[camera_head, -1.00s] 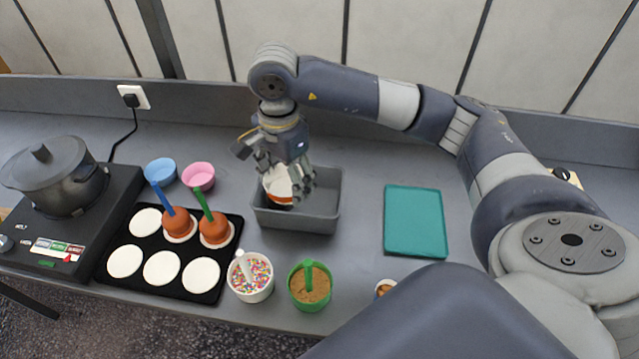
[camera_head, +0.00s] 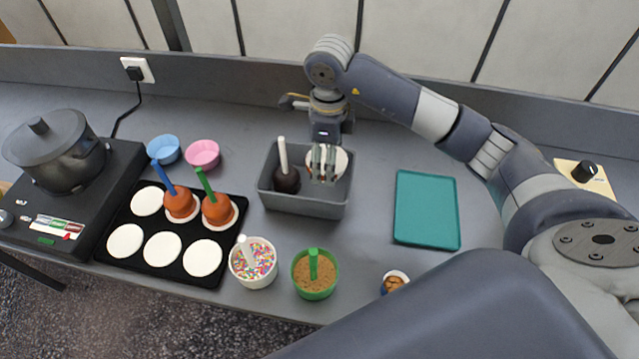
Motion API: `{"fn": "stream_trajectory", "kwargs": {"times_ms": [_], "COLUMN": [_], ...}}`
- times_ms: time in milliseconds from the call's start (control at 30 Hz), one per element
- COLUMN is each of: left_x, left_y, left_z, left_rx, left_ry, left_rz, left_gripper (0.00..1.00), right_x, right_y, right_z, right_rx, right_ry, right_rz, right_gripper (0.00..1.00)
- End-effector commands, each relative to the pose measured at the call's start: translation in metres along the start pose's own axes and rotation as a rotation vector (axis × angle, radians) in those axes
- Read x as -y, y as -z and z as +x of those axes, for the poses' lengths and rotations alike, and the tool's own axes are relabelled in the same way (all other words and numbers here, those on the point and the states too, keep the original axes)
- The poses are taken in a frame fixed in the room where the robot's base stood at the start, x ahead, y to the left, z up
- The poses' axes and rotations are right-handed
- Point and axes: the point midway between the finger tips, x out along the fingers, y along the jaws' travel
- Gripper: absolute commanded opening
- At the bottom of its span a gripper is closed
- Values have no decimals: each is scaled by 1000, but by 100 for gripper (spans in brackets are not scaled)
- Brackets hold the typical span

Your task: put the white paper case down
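The white paper case (camera_head: 342,162) shows behind and beside the fingers of my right gripper (camera_head: 323,172), partly hidden by them. My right gripper points down over the right part of the grey bin (camera_head: 300,207) and appears shut on the case. I cannot tell whether the case touches the bin's floor. A dark coated apple (camera_head: 287,183) with a white stick stands in the left part of the bin. My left gripper is not in view.
A black tray (camera_head: 222,268) holds white discs and two caramel apples. A sprinkle cup (camera_head: 253,270), a green crumb cup (camera_head: 315,283) and a small nut cup (camera_head: 394,282) stand in front. A teal tray (camera_head: 426,211) is empty. Pink (camera_head: 203,154) and blue (camera_head: 164,149) cases stand behind.

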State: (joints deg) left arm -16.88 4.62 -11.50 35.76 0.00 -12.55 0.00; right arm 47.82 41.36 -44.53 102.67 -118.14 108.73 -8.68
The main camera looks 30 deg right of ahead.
Motion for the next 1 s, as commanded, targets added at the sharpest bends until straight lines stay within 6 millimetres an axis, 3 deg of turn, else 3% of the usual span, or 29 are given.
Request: {"fn": "stream_trajectory", "kwargs": {"times_ms": [200,600,967,1000], "left_x": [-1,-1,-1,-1], "left_y": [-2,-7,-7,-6], "left_z": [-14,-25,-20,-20], "left_rx": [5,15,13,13], "left_ry": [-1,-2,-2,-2], "left_rz": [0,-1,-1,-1], "left_gripper": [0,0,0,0], "right_x": [-2,-2,-1,-1], "right_y": [1,1,0,0], "right_z": [37,80,88,88], "right_rx": [-2,-3,-1,-1], "right_ry": [-4,-3,0,0], "right_rz": [-2,-3,-5,-5], "right_gripper": [53,53,53,68]}}
